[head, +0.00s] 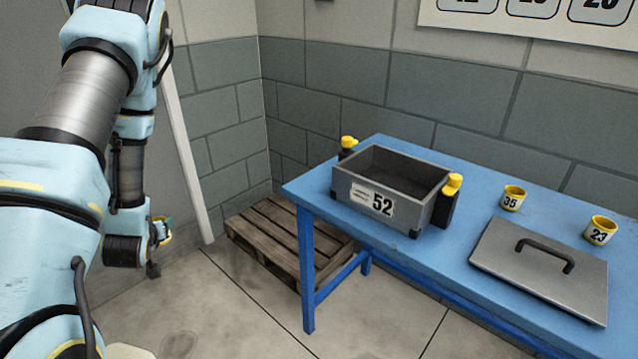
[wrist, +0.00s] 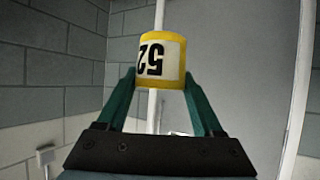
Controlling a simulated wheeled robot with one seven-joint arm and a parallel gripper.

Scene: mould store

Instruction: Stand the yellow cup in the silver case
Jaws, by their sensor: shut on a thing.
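My gripper (wrist: 161,84) is shut on a yellow cup (wrist: 162,20) with a white label reading 52, which appears upside down in the wrist view. In the head view the gripper (head: 160,232) is at the left, partly behind my arm, well away from the table. The silver case (head: 345,200) stands open on the blue table, with a label reading 52 on its front. Its visible interior looks empty; part of its floor is hidden by the front wall. Black and yellow latches (head: 453,185) are on its sides.
A grey lid (head: 535,275) with a black handle lies on the blue table (head: 470,195), right of the case. Two other yellow cups, numbered 35 (head: 512,199) and 23 (head: 600,231), stand behind it. A wooden pallet (head: 270,235) lies on the floor left of the table.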

